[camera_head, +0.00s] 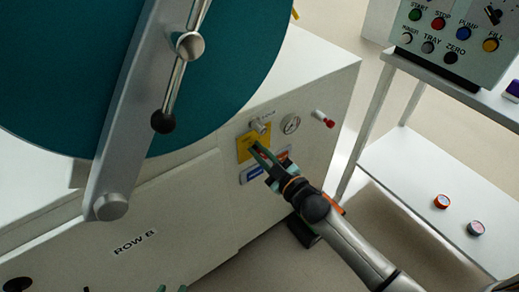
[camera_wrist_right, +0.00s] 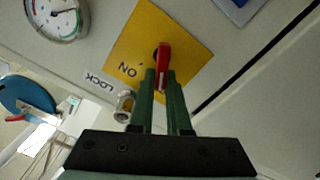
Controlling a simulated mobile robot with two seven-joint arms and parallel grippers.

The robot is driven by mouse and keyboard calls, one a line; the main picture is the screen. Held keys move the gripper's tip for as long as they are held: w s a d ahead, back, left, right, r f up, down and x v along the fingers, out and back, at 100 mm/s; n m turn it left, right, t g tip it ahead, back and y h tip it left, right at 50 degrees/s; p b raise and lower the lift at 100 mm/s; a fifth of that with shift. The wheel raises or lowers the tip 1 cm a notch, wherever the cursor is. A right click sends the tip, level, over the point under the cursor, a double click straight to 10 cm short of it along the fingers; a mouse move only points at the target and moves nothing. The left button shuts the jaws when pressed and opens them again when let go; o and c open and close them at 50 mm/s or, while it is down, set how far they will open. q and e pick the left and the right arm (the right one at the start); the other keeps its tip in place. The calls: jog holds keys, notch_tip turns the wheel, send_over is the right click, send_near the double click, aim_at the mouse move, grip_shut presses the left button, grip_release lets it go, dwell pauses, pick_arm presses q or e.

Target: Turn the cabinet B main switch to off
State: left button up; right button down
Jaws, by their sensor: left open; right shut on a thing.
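The main switch is a red handle (camera_wrist_right: 164,60) on a yellow plate (camera_wrist_right: 190,35) marked ON, on the cabinet front (camera_head: 190,205) labelled ROW B. The plate also shows in the head view (camera_head: 243,153). My right gripper (camera_head: 256,149) reaches the plate from the lower right. In the right wrist view its green fingers (camera_wrist_right: 161,80) are shut on the red handle, one on each side. The ON mark lies beside the handle. Any OFF mark is not readable. My left gripper (camera_head: 172,289) is open, only its green fingertips showing at the bottom edge.
Beside the plate are a brass lock (camera_wrist_right: 125,105) with a LOCK label, a gauge (camera_wrist_right: 57,18) and a red-tipped valve (camera_head: 324,118). A large teal disc (camera_head: 230,70) with a lever bar (camera_head: 140,110) stands left. A button panel (camera_head: 450,35) and a shelf (camera_head: 410,170) stand right.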

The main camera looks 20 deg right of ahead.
jog(key=c, duration=0.9)
grip_release()
jog(key=shift+p+v, duration=0.9)
jog(key=shift+v, duration=5.35)
